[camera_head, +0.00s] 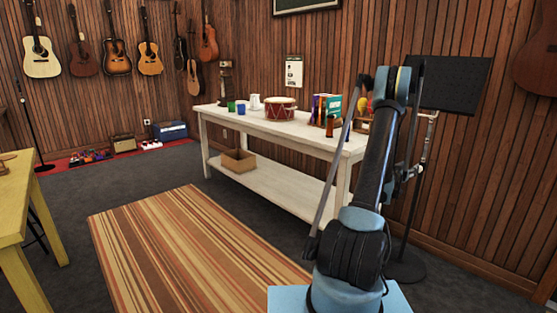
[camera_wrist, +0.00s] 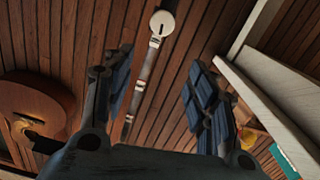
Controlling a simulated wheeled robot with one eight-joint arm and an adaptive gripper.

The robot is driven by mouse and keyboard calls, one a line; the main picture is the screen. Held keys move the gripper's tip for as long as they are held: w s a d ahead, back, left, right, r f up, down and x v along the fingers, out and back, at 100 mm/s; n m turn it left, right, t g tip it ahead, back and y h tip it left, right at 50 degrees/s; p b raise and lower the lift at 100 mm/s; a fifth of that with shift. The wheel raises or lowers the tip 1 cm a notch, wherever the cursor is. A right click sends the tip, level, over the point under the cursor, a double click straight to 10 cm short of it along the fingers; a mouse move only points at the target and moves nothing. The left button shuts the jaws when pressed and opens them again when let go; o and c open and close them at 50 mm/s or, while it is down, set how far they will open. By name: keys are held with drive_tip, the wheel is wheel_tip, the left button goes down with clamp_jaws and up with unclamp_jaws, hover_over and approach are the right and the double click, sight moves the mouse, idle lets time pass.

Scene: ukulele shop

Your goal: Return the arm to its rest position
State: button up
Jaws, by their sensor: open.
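My arm (camera_head: 375,160) stands raised at the right of the head view, rising from my blue base in front of the white table's right end. My gripper cannot be made out clearly in the head view. In the wrist view my gripper (camera_wrist: 160,95) has its two dark padded fingers spread wide apart. Nothing is held between them; the slatted wood wall and a pale round-ended long object (camera_wrist: 162,22) show beyond the gap.
A white table (camera_head: 280,133) holds a red drum (camera_head: 281,110), cups and books, with a cardboard box (camera_head: 238,161) on its lower shelf. A black music stand (camera_head: 450,84) is close right of my arm. A yellow table (camera_head: 22,205) stands left. The striped rug (camera_head: 190,255) is clear.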

drive_tip(key=s+a+r+g+y, duration=0.1)
drive_tip(key=s+a+r, duration=0.1)
drive_tip(key=a+r, duration=0.3)
drive_tip(key=s+a+r+g, duration=0.1)
drive_tip(key=s+a+r, duration=0.2)
drive_tip(key=a+r, duration=0.15)
drive_tip(key=s+a+r+g+y, duration=0.2)
drive_tip(key=s+a+r+y, duration=0.15)
drive_tip(key=s+a, duration=0.65)
drive_tip(key=s+a+f+n+g+y, duration=0.1)
drive_tip(key=s+a+f+n+y, duration=0.2)
drive_tip(key=s+a, duration=0.7)
drive_tip(key=s+a+f+n+g+y, duration=0.2)
drive_tip(key=s+a+f+n+y, duration=0.1)
drive_tip(key=s+a, duration=0.7)
drive_tip(key=s+a+f+n+g+y, duration=0.1)
drive_tip(key=s+a+f+n+y, duration=0.2)
drive_tip(key=s+a, duration=0.7)
drive_tip(key=s+f, duration=0.1)
drive_tip(key=s, duration=0.2)
drive_tip(key=shift+a+f+g, duration=0.2)
drive_tip(key=shift+f+g, duration=0.05)
drive_tip(key=shift+g, duration=0.15)
drive_tip(key=shift+w, duration=0.1)
drive_tip(key=shift+w+f, duration=0.2)
drive_tip(key=shift+w, duration=0.25)
